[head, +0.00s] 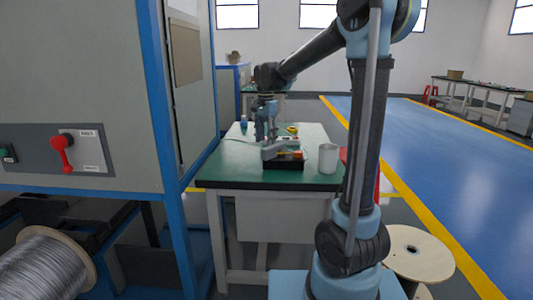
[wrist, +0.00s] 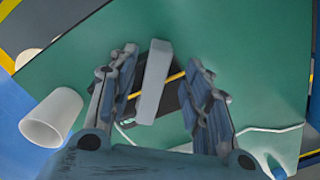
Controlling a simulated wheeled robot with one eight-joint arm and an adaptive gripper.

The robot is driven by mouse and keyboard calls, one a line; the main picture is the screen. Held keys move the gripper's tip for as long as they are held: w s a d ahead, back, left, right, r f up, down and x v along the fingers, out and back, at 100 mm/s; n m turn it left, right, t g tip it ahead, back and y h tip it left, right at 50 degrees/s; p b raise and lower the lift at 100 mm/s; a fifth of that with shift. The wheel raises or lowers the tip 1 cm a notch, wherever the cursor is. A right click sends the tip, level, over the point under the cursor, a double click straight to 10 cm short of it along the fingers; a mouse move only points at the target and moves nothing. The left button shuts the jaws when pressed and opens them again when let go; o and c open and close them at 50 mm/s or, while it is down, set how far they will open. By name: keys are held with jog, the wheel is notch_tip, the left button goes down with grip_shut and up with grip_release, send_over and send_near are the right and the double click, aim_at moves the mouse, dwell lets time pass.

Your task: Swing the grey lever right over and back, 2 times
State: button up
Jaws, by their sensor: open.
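The grey lever (wrist: 153,82) shows in the wrist view as a long pale bar between my two fingers, over a dark base with a yellow stripe. In the head view the grey lever (head: 273,149) is a pale bar at the dark box (head: 287,164) on the green table; an orange part shows beside it. My gripper (wrist: 162,62) is open, with one finger on each side of the lever. I cannot tell whether either finger touches it. In the head view my gripper (head: 266,130) hangs just above the lever and partly hides it.
A white cup (head: 328,158) stands right of the box; it also shows in the wrist view (wrist: 52,117). A small blue bottle (head: 244,122) and a yellow object (head: 292,129) are farther back. A machine cabinet with a red handle (head: 66,153) stands left of the green table (head: 225,174).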

aim_at(266, 148)
jog(key=shift+f, duration=3.1)
jog(key=shift+c, duration=0.2)
grip_shut()
jog(key=shift+d, duration=0.1)
